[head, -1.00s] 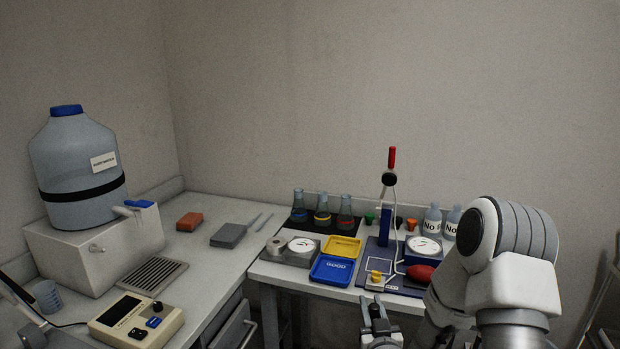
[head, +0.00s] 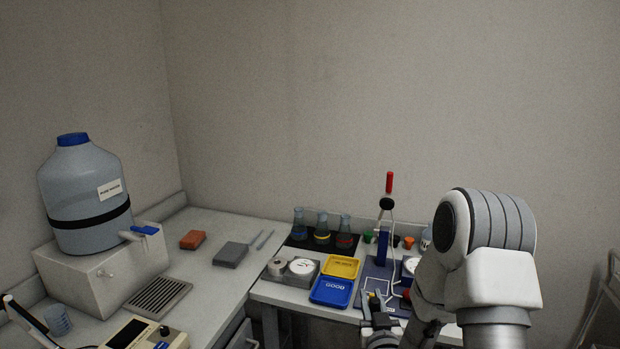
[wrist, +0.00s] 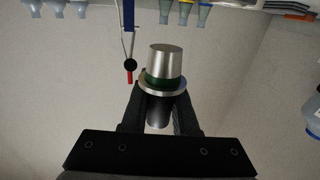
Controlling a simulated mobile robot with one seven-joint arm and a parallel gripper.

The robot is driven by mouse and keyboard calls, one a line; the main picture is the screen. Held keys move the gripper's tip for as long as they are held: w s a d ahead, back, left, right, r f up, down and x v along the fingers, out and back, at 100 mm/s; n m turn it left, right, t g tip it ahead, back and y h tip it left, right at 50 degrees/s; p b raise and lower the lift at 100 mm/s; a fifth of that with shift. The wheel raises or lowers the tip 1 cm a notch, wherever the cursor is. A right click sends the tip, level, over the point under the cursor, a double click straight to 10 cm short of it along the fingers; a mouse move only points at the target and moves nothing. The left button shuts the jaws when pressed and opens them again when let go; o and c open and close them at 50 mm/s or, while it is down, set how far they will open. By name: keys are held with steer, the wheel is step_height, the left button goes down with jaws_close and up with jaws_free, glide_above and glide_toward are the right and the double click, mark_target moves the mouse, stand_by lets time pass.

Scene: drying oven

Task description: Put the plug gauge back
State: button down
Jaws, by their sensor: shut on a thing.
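My gripper (wrist: 160,110) is shut on the plug gauge (wrist: 166,62), a shiny metal cylinder with a green band and a wider metal collar. In the wrist view its free end points away from the fingers and is clear of other things. In the head view my gripper (head: 376,312) is at the front of the right bench, overlapping the front of the blue mat (head: 371,272) in the picture. The plug gauge cannot be made out there.
A grey block (head: 289,281) with round metal and white pieces stands left of a yellow tray (head: 341,266) and a blue tray (head: 331,291). Several flasks (head: 322,232) stand behind. A tall stand with a red tip (head: 389,182) rises from the mat. My arm hides the bench's right side.

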steer(key=s+f, duration=0.2)
steer(key=f, duration=0.1)
steer(key=s+f, duration=0.1)
steer(key=f, duration=0.1)
steer(key=shift+s+f, duration=0.1)
steer(key=shift+s, duration=0.2)
steer(key=shift+a, duration=0.2)
stand_by(0.9)
